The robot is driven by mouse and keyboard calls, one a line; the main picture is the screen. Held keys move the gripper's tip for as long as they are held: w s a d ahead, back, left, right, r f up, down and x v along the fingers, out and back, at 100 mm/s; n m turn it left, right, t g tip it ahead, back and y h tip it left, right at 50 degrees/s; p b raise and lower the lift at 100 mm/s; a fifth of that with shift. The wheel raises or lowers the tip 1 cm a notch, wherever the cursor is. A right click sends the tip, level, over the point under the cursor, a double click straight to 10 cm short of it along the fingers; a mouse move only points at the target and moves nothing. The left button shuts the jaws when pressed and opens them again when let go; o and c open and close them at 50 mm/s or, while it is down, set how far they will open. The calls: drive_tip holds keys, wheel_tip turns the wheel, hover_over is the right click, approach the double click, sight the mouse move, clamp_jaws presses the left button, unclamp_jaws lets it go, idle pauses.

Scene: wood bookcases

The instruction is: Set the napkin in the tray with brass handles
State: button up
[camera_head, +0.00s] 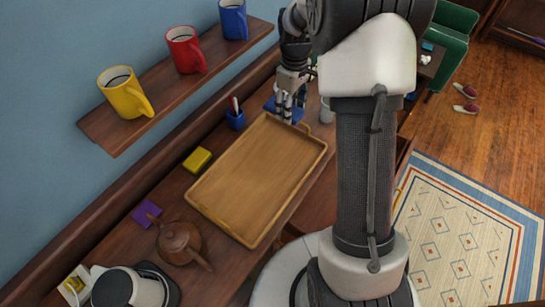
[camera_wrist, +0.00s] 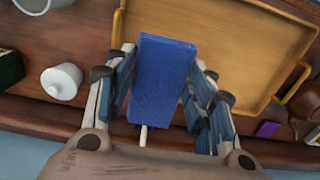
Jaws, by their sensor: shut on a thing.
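The wooden tray (camera_head: 256,178) with brass handles lies on the long wooden sideboard. It looks empty in the head view. Its floor (camera_wrist: 232,40) and a brass handle (camera_wrist: 296,82) show in the wrist view. My gripper (camera_head: 286,103) is at the far end of the tray, pointing down. It is shut on a folded blue napkin (camera_wrist: 162,75), which sits between the fingers in the wrist view. The napkin (camera_head: 284,113) shows beneath the fingers in the head view, beside the tray's far edge. Its height above the sideboard is hard to tell.
A blue pen cup (camera_head: 236,119), yellow block (camera_head: 197,160), purple item (camera_head: 146,213) and brown teapot (camera_head: 180,242) stand along the tray's wall side and near end. A white cup (camera_wrist: 61,81) stands beyond the far end. A shelf with mugs (camera_head: 185,85) hangs above.

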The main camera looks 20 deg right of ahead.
sight(287, 150)
wheel_tip(287, 150, down, 18)
drive_tip(key=b, duration=0.4)
drive_tip(key=shift+f+b, duration=0.1)
drive_tip(key=shift+b, duration=0.25)
drive_tip(key=shift+f, duration=0.1)
drive_tip(key=o, duration=0.9)
drive_tip(key=shift+c, duration=0.2)
